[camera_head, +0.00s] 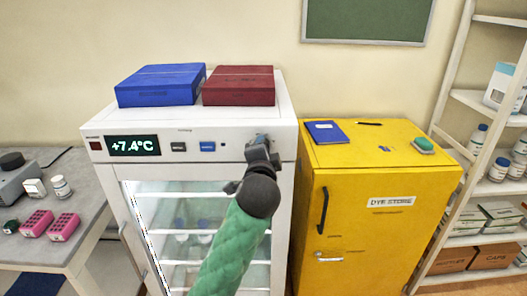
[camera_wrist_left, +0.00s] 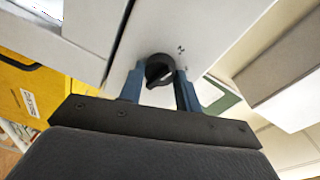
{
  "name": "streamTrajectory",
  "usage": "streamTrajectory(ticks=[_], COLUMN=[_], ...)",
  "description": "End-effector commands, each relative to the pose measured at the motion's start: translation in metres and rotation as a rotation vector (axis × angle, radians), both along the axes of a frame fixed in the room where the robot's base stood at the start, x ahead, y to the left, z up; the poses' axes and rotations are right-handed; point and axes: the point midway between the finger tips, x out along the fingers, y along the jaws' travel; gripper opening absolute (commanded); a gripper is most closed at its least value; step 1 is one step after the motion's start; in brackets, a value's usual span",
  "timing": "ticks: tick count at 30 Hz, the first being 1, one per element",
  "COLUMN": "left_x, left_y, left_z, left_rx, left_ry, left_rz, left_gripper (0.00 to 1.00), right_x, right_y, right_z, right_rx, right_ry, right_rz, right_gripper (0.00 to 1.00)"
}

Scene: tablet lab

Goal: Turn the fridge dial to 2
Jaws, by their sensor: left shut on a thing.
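The white fridge (camera_head: 105,150) stands in the middle of the head view, its display (camera_head: 132,145) reading +7.4°C. My left gripper (camera_head: 259,142) is at the right end of its top panel and hides most of the dial there. In the left wrist view the dark round dial (camera_wrist_left: 158,71) sits between the blue fingers of my left gripper (camera_wrist_left: 158,76), which is shut on it. My right gripper is not in view.
A blue box (camera_head: 160,86) and a dark red box (camera_head: 238,86) lie on the fridge top. A yellow cabinet (camera_head: 375,240) stands close on the right, and a shelf rack (camera_head: 486,103) beyond it. A grey bench (camera_head: 90,205) with pink racks is on the left.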

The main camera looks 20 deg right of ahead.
Motion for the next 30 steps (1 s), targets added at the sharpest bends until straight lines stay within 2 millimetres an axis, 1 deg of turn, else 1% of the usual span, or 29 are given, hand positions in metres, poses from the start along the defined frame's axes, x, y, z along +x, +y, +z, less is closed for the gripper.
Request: streamTrajectory(ticks=[7,14,18,19,22,30], left_x=[0.001,0.001,0.001,0.001,0.001,0.0], left_y=[0.001,0.001,0.001,0.001,0.001,0.0], left_z=[-0.002,-0.002,-0.002,-0.002,-0.002,-0.001], left_rx=[-0.038,-0.041,-0.04,-0.04,-0.04,-0.041], left_ry=[0.014,0.015,0.016,0.016,0.015,0.013], left_rz=[0.002,0.002,0.002,0.002,0.001,0.0], left_gripper=[0.11,0.11,0.11,0.35,0.55,0.55], right_x=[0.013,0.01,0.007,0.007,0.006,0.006], right_y=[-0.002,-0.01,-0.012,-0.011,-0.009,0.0], right_z=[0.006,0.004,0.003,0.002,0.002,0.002], right_rx=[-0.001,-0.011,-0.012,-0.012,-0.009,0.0], right_ry=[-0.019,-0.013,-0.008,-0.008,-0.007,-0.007], right_rz=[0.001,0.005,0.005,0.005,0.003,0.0], right_gripper=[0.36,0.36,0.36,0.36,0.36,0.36])
